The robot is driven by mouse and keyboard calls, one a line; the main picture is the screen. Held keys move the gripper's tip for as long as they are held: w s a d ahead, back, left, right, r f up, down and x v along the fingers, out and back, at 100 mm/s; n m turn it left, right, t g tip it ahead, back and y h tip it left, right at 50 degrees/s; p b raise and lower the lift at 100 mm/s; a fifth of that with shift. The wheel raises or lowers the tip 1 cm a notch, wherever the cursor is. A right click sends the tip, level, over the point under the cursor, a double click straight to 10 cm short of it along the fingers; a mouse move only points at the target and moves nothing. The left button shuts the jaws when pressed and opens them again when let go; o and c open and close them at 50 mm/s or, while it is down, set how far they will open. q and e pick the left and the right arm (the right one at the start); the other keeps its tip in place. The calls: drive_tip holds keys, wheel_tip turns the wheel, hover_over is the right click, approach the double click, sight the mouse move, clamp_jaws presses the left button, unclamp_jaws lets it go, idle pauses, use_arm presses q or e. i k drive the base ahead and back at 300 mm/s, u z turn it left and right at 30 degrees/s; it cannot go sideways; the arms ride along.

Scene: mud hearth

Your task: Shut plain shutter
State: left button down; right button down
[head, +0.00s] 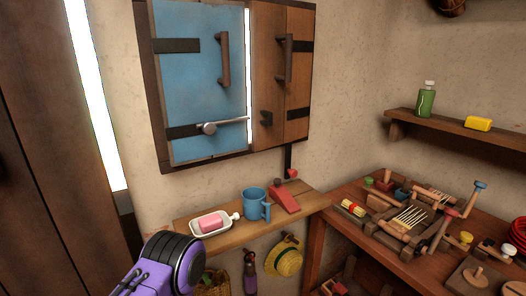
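The plain brown wood shutter (270,75) is the right leaf of the wall window in the head view. It has a dark upright handle (286,58), dark straps and a small dark catch (266,118). It looks close to flat in the dark frame (312,60). A narrow bright gap (248,80) separates it from the blue shutter (195,85), which has a wooden handle (223,60) and a metal latch bar (222,125) reaching toward the gap. I cannot tell exactly how far either leaf stands open. A purple and black link of my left arm shows at the bottom; neither gripper is visible.
A cluttered table (345,222) stands right.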

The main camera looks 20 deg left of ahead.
sight(282, 44)
drive_tip(key=u, duration=0.05)
drive_tip(key=k, duration=0.8)
drive_tip(key=z, duration=0.9)
drive_tip(key=i, duration=1.3)
drive_tip(key=u, duration=0.85)
